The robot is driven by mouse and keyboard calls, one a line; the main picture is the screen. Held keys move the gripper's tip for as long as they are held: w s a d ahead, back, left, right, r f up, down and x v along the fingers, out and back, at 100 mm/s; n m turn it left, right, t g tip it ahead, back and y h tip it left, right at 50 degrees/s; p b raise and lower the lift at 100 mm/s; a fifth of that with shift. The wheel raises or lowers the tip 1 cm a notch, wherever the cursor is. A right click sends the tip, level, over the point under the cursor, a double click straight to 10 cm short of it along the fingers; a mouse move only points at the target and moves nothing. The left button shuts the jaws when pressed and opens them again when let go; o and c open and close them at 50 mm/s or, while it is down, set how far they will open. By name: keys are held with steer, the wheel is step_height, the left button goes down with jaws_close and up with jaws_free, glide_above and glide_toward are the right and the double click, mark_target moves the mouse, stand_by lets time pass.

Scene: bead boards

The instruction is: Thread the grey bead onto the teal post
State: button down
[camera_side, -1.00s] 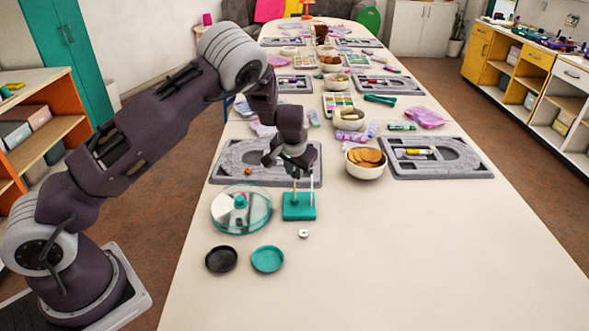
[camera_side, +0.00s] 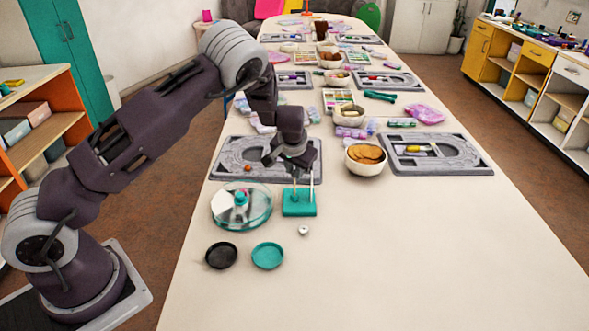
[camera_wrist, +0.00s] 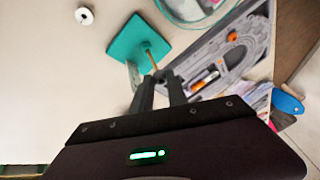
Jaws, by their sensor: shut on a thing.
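A teal stand (camera_side: 299,207) stands on the table, with a wooden post (camera_side: 294,186) and a pale post (camera_side: 313,185). My gripper (camera_side: 294,174) is above the stand, at the top of the wooden post. In the wrist view, the fingertips (camera_wrist: 161,75) are at the end of the wooden post (camera_wrist: 151,58), above the stand (camera_wrist: 130,42). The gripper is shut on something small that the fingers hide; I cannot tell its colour. A pale grey-white bead (camera_side: 303,230) with a dark hole lies loose in front of the stand; it also shows in the wrist view (camera_wrist: 84,15).
A clear round case (camera_side: 260,219) stands left of the stand. Black (camera_side: 221,255) and teal (camera_side: 267,256) dishes are in front. A grey bead board (camera_side: 232,157) lies behind and a bowl of discs (camera_side: 365,168) behind right. The front right table is clear.

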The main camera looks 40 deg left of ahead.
steer(key=shift+f, duration=0.25)
steer(key=shift+f, duration=0.75)
steer(key=c, duration=1.2)
jaws_free()
steer(key=shift+c, duration=0.2)
steer(key=shift+r, duration=0.1)
steer(key=v, duration=0.7)
